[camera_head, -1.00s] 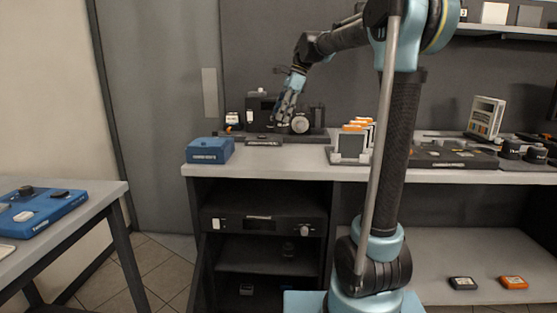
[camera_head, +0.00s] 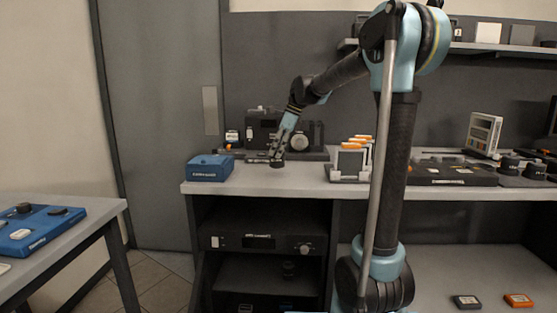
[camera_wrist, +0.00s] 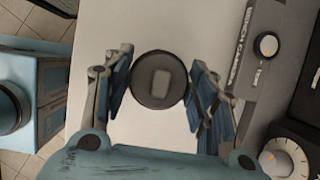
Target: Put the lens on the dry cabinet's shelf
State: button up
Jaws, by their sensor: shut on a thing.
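My gripper (camera_head: 279,155) is shut on the lens (camera_head: 277,164), a short dark cylinder, over the light worktop near its front edge. A gap under the lens is hard to tell. In the wrist view the lens (camera_wrist: 160,95) shows as a dark disc with a paler rectangular patch, between the two blue-padded fingers of my gripper (camera_wrist: 160,72). The dry cabinet (camera_head: 263,242) is the black unit under the worktop, with a display and a knob on its front panel.
A blue box (camera_head: 209,169) stands left of my gripper on the worktop. Camera gear (camera_head: 262,135) stands behind it, and a rack with orange-topped cards (camera_head: 350,162) is to the right.

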jog(key=shift+f, duration=1.7)
jog(key=o, duration=1.5)
